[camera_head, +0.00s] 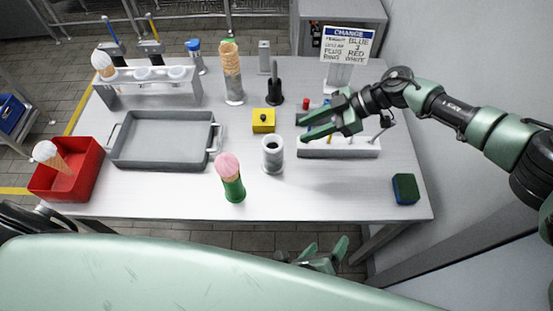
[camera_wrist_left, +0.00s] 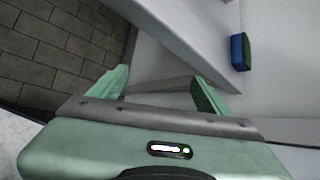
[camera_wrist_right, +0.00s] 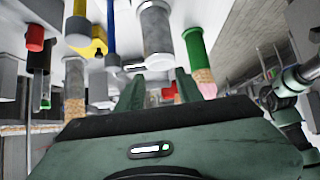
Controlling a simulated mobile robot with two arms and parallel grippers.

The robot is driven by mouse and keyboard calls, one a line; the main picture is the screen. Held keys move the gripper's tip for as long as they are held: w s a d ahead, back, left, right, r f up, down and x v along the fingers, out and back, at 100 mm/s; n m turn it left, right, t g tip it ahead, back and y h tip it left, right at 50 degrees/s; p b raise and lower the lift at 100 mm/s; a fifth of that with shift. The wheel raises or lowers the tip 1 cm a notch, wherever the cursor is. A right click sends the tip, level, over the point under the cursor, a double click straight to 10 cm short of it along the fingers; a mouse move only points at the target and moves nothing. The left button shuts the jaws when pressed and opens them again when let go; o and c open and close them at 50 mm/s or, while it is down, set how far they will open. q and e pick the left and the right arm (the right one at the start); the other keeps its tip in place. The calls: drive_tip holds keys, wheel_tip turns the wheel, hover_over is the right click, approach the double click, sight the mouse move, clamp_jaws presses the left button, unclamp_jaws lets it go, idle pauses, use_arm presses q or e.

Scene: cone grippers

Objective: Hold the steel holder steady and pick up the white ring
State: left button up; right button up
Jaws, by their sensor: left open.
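A grey steel-looking cylinder (camera_head: 273,160) with a dark open top stands on the table; it also shows in the right wrist view (camera_wrist_right: 157,40). A steel rack (camera_head: 150,96) at the far left has several white round pieces (camera_head: 142,73) in its top; I cannot tell whether one is the white ring. My right gripper (camera_head: 322,118) is open above the white tray (camera_head: 340,153), right of the cylinder and apart from it; its fingers (camera_wrist_right: 158,74) show nothing clearly between them. My left gripper (camera_head: 326,247) is open and empty below the table's front edge, also in the left wrist view (camera_wrist_left: 158,85).
A pink-topped cone in a green sleeve (camera_head: 232,187) stands left of the cylinder. A yellow block (camera_head: 263,127) and black stand (camera_head: 275,98) are behind it. A grey tray (camera_head: 165,160), red bin (camera_head: 87,185) and blue-green sponge (camera_head: 405,189) flank the table. The front right is mostly clear.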

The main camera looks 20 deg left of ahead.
sight(271, 146)
use_arm(q)
wheel_tip(271, 146, up, 7)
drive_tip(key=m+t, duration=0.2)
drive_tip(key=m, duration=0.1)
drive_tip(key=w+a+y, duration=0.1)
drive_tip(key=w+a, duration=0.1)
drive_tip(key=w, duration=0.1)
drive_tip(key=w+a+y, duration=0.2)
drive_tip(key=w+a, duration=0.1)
drive_tip(key=w+a+n+y, duration=0.1)
drive_tip(key=w+a, duration=0.1)
drive_tip(key=w, duration=0.1)
drive_tip(key=shift+a+r+t, duration=0.15)
drive_tip(key=shift+a+t, duration=0.15)
drive_tip(key=shift+t, duration=0.1)
drive_tip(key=w+a+r+y, duration=0.1)
drive_tip(key=w+a+y, duration=0.1)
drive_tip(key=a, duration=0.1)
drive_tip(key=w+a+n+y, duration=0.1)
drive_tip(key=w+a+y, duration=0.1)
drive_tip(key=a, duration=0.2)
drive_tip(key=w+a+r+g+y, duration=0.1)
drive_tip(key=w+a+y, duration=0.1)
drive_tip(key=w+a, duration=0.1)
drive_tip(key=shift+a+r, duration=0.35)
drive_tip(key=shift+w+a+n+y, duration=0.25)
drive_tip(key=shift+a+n+y, duration=0.05)
drive_tip(key=x, duration=0.7)
drive_tip(key=shift+w+f, duration=0.1)
drive_tip(key=shift+f, duration=0.05)
